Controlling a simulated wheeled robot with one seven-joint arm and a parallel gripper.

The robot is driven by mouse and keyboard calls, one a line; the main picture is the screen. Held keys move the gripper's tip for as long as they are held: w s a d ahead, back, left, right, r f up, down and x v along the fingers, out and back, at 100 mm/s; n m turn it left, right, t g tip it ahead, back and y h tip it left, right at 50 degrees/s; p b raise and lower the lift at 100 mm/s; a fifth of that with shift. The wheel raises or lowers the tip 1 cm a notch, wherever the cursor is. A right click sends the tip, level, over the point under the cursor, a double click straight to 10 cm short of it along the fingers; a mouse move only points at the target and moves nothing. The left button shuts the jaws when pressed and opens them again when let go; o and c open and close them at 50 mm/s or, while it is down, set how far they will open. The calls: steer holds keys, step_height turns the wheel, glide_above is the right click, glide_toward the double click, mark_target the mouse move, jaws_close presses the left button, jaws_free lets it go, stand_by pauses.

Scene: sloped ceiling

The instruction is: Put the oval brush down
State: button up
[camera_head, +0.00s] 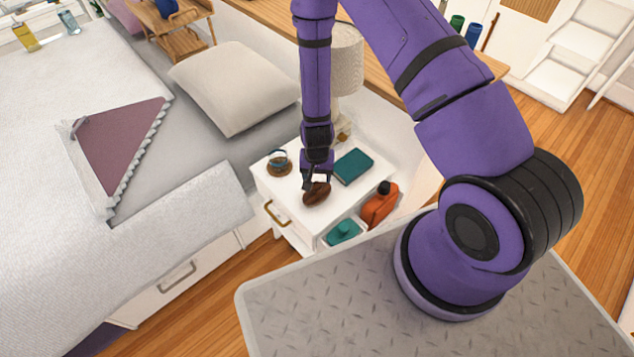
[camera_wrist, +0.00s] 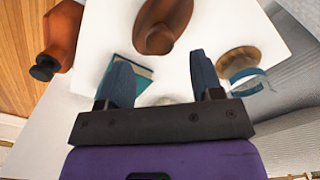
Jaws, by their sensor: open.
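The oval brush (camera_head: 317,194) is brown and lies on top of the white nightstand (camera_head: 290,208), near its front edge. My gripper (camera_head: 316,182) is just above and behind the brush in the head view. In the wrist view the brush (camera_wrist: 163,25) shows beyond the fingertips, in front of the gap between them. The fingers of my gripper (camera_wrist: 162,80) are spread apart, with nothing between them. In the wrist view the brush looks apart from both fingers; in the head view the fingers hide a little of its upper edge.
A teal book (camera_head: 353,166) lies right of my gripper, and a glass cup on a wooden coaster (camera_head: 279,169) stands left. A lamp (camera_head: 346,58) is behind. An orange bottle (camera_head: 380,204) and a teal item (camera_head: 343,232) are lower, in the nightstand's open part. The bed (camera_head: 60,240) adjoins on the left.

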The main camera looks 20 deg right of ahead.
step_height(320, 180, up, 6)
steer(key=shift+r, duration=0.15)
step_height(320, 180, up, 31)
steer(key=n+t+y, duration=0.1)
steer(key=n+t, duration=0.2)
glide_above(317, 185)
steer(key=d, duration=0.2)
steer(key=s+d+r+n+t, duration=0.1)
steer(key=s+d+r, duration=0.1)
steer(key=s+r, duration=0.8)
steer(key=s+d+r+n+t+h, duration=0.1)
steer(key=s+d+r, duration=0.1)
steer(key=s+r, duration=0.8)
steer(key=shift+s+d, duration=0.4)
steer(key=shift+s, duration=0.25)
